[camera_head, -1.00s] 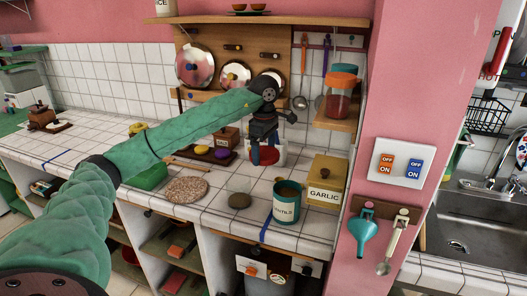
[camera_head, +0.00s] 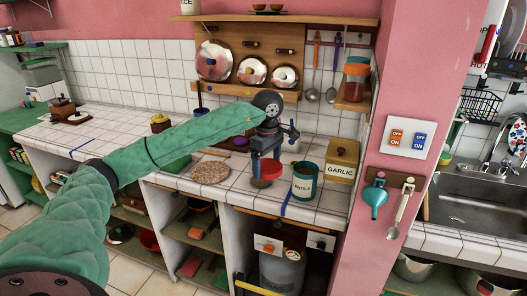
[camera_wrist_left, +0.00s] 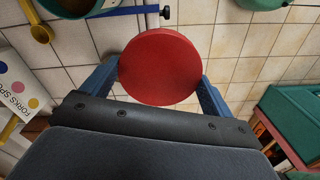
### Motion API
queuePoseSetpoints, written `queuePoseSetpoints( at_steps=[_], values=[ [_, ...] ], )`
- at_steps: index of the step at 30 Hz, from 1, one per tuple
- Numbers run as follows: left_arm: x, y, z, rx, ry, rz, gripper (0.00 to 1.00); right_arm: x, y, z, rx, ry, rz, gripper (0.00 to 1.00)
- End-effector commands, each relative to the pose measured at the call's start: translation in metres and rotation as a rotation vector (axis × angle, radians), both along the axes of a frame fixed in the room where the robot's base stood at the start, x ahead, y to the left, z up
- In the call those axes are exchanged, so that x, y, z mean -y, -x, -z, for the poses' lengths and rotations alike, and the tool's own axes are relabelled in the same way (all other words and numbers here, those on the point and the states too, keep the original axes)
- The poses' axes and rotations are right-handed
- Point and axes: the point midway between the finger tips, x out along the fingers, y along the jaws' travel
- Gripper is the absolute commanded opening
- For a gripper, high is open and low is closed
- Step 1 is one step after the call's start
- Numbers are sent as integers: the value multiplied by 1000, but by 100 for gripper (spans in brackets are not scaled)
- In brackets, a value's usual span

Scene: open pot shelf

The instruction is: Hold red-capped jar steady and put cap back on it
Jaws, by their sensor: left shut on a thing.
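My left gripper (camera_head: 265,165) points down over the counter, left of the teal canister. It is shut on a round red cap (camera_head: 269,168), whose flat face fills the middle of the left wrist view (camera_wrist_left: 160,67) between the blue fingers. Whether a jar body is under the cap cannot be told. A clear jar with red contents (camera_head: 355,88) and an orange-red lid stands on the small wooden shelf at the right, under a teal-topped item. My right gripper is not in view.
The teal canister (camera_head: 305,182) and the yellow garlic box (camera_head: 342,160) stand close on the right. A round cork-like mat (camera_head: 210,173) lies to the left. The white tiled counter (camera_head: 105,130) is largely clear farther left. Pot lids (camera_head: 252,71) hang behind.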

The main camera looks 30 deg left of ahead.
Motion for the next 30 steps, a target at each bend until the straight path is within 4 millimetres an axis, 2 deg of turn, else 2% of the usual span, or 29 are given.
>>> queuePoseSetpoints(
  at_steps=[8,11,14,18,21,25,30],
  values=[
    [38,24,63,-3,2,265,66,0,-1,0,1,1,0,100],
    [58,36,95,-5,3,402,66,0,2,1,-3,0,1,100],
    [84,52,137,-5,4,581,66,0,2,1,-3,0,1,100],
    [127,78,207,-5,6,886,66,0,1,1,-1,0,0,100],
    [150,91,243,-2,6,1052,66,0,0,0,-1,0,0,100],
    [172,105,280,-1,6,1215,66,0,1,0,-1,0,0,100],
    [192,116,313,-1,5,1360,66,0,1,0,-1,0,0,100]
  ],
)
